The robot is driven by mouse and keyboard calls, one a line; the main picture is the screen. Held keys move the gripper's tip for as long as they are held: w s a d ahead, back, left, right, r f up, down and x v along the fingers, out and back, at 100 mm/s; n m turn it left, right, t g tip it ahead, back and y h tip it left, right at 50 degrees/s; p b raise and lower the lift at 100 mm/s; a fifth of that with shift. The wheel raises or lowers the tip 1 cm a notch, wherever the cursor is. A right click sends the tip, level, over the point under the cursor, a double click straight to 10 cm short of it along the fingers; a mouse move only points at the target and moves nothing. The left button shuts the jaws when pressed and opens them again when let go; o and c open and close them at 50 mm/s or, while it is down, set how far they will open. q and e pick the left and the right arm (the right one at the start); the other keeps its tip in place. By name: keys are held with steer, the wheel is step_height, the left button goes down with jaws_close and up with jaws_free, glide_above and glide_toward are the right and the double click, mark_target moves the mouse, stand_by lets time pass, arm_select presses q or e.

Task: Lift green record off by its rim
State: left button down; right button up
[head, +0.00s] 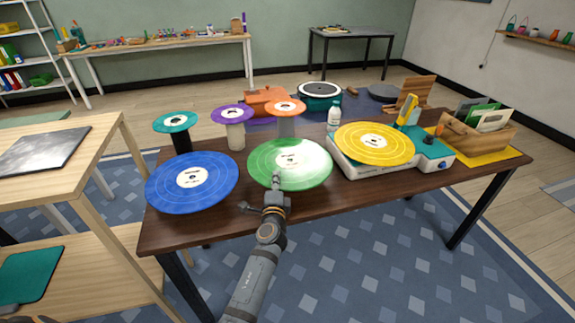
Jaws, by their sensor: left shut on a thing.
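The green record (310,163), with a white label, is in the middle of the dark wooden table in the head view, near its front edge. It looks about level. What is under it is hidden, so I cannot tell whether it is raised off its support. My left gripper (276,184) comes in from the front and is shut on the near rim of the green record. My right gripper is not in view.
A blue record (215,172) lies close on the left. A yellow record (374,154) sits on a white turntable (350,171) on the right. Behind stand teal (163,124), purple (222,116) and orange (274,106) discs on pedestals, and a bottle (334,120).

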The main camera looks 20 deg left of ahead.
arm_select(q)
step_height(320, 180, up, 10)
steer(key=p, duration=0.6)
steer(key=shift+f, duration=0.1)
